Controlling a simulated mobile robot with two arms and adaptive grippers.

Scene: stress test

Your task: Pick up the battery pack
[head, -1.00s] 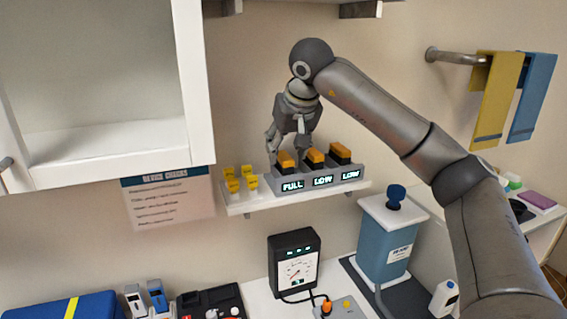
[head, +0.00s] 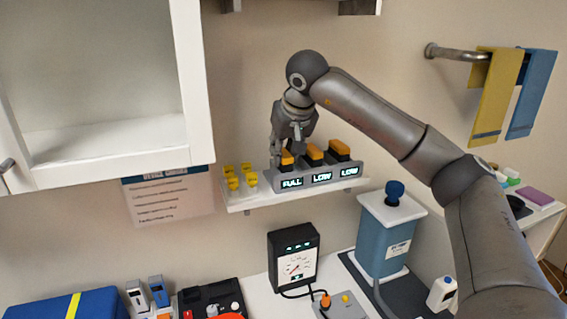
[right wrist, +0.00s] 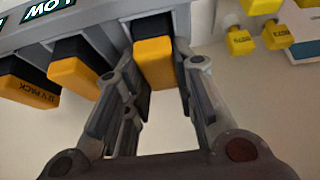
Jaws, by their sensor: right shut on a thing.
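Three black battery packs with orange tops stand in a grey charger (head: 320,178) on a small wall shelf. Its displays read FULL, LOW and LOW from left to right. My right gripper (head: 285,150) is shut on the left pack (head: 288,158), the one above FULL. The pack still sits in its slot. My left gripper is out of view.
A white cabinet (head: 100,80) hangs at the left. Below are a gauge box (head: 294,259) and a blue container (head: 385,240) with a knobbed lid. Open air lies in front of the shelf.

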